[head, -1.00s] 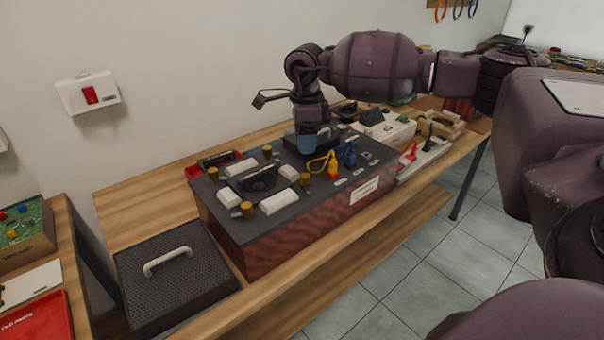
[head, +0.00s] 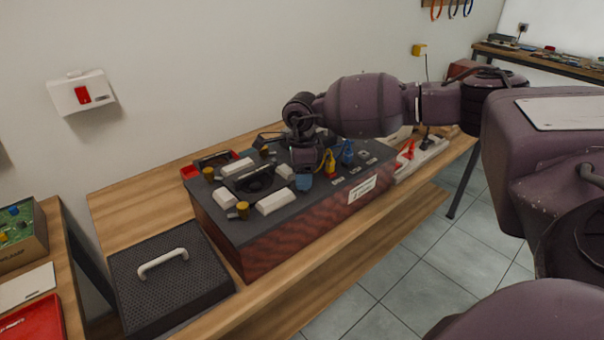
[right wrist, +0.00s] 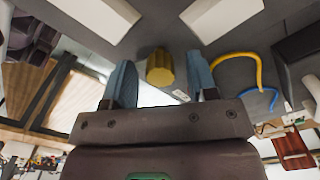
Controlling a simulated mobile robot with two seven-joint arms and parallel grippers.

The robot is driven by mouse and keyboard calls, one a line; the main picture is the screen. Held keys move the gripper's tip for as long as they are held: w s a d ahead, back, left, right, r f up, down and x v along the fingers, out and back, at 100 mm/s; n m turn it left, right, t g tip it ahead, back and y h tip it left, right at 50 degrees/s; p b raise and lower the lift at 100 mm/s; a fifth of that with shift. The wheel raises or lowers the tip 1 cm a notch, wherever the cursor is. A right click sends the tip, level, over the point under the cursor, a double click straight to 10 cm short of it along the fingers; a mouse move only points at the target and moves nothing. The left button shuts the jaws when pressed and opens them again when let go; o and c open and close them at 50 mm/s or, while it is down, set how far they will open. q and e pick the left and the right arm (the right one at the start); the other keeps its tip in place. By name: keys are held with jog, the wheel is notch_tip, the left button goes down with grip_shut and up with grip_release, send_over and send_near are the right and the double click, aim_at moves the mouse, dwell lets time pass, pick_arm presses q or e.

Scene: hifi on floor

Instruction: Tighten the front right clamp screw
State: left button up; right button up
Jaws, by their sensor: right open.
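The front right clamp screw is a brass-coloured ribbed knob (right wrist: 160,68) on the dark top of the hi-fi unit (head: 228,222). In the right wrist view it sits between my right gripper's (right wrist: 162,82) two blue fingertips, with a gap on each side. The right gripper is open and holds nothing. In the head view the right gripper (head: 303,183) comes down over the front right of the speaker-like part and hides this screw. Other brass screws stand at front left (head: 242,210), back left (head: 209,172) and back right (head: 264,151). My left gripper is not in view.
White blocks (head: 276,202) flank the screws. Yellow (head: 329,162) and blue (head: 347,152) cables stand just right of the gripper. A dark perforated panel with a white handle (head: 163,262) lies on the bench at left. The bench's front strip is bare.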

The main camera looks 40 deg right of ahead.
jog(key=c, duration=0.9)
